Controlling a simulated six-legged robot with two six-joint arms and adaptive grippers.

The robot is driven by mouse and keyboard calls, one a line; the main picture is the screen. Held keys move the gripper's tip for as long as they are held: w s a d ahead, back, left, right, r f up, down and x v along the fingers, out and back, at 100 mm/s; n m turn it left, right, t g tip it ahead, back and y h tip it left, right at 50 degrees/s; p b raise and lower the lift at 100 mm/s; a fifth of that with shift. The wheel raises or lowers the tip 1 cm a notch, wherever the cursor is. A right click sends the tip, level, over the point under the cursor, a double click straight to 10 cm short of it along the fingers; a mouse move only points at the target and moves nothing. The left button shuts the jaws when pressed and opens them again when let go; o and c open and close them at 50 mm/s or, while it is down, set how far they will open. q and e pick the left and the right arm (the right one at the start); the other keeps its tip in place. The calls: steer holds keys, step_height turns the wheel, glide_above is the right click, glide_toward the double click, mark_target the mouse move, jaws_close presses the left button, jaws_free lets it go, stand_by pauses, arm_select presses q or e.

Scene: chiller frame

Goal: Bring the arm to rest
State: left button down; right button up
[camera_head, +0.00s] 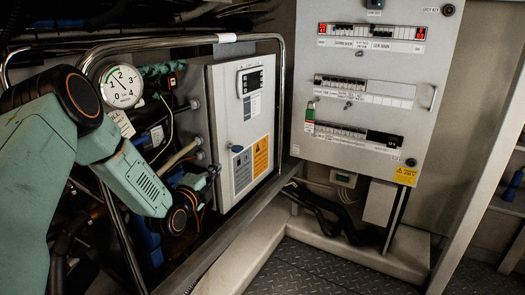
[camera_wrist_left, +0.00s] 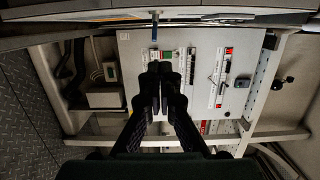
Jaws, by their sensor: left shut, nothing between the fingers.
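My left arm (camera_head: 135,180), pale green with dark joints, comes in from the left and reaches down in front of the chiller frame. My left gripper (camera_head: 211,173) shows small and dark beside the chiller's grey control box. In the left wrist view the fingers of my left gripper (camera_wrist_left: 160,72) are shut together with nothing between them. They point toward the electrical panel, apart from it as far as I can tell. My right arm and gripper are in neither view.
The control box (camera_head: 219,120) and a bent metal tube rail (camera_head: 281,90) stand close to the arm. A round pressure gauge (camera_head: 121,87) sits behind it. The electrical panel (camera_head: 350,65) hangs on the wall, with black cables below. The chequered floor (camera_head: 315,272) at front is clear.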

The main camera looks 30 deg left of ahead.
arm_select(q)
steer(key=s+d+f+n+g+h, duration=0.1)
steer(key=s+d+f+n+g, duration=0.4)
steer(key=s+d+f+n, duration=0.3)
steer(key=s+d+f+n+g+h, duration=0.1)
steer(key=s+d+f+n+g, duration=0.3)
steer(key=s+d+f+n, duration=0.5)
steer(key=s+d+f+g, duration=0.1)
steer(key=s+f+g, duration=0.2)
steer(key=s, duration=0.6)
steer(key=s+d+f+g, duration=0.2)
steer(key=s+g, duration=0.1)
steer(key=s, duration=0.6)
steer(key=s+d+f+g, duration=0.1)
steer(key=s+f+g, duration=0.1)
steer(key=s, duration=0.6)
steer(key=shift+s+d+f+g, duration=0.3)
steer(key=shift+s+f+g, duration=0.1)
steer(key=shift+f, duration=0.4)
